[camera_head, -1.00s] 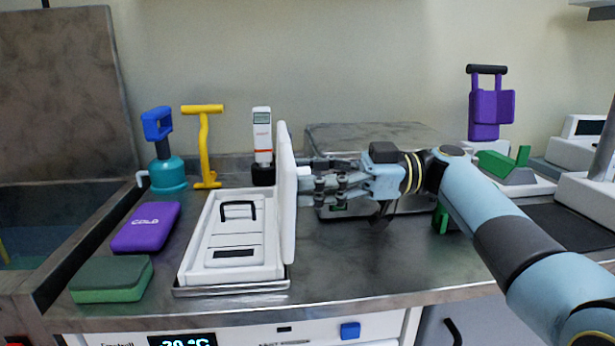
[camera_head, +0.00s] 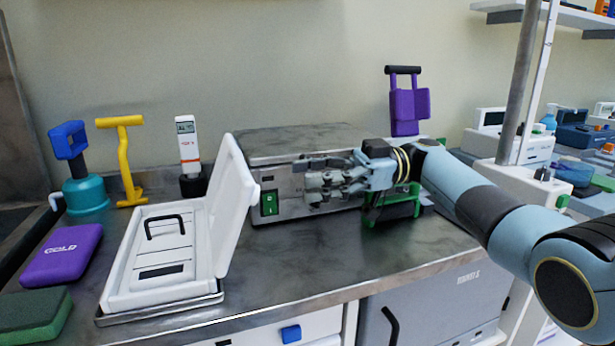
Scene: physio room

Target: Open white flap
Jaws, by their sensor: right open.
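The white flap (camera_head: 233,205) stands up from the right side of a white case (camera_head: 112,278), tilted a little to the right past upright. The case is open and shows a white inner panel with a black handle (camera_head: 165,226). My right gripper (camera_head: 308,183) is open and empty, to the right of the flap and apart from it, in front of a metal box. My left gripper is not in view.
The metal box (camera_head: 290,148) with a green switch stands behind my right gripper. A purple cold pack (camera_head: 62,254) and a green block (camera_head: 33,312) lie left of the case. A yellow handle tool (camera_head: 125,160) stands behind.

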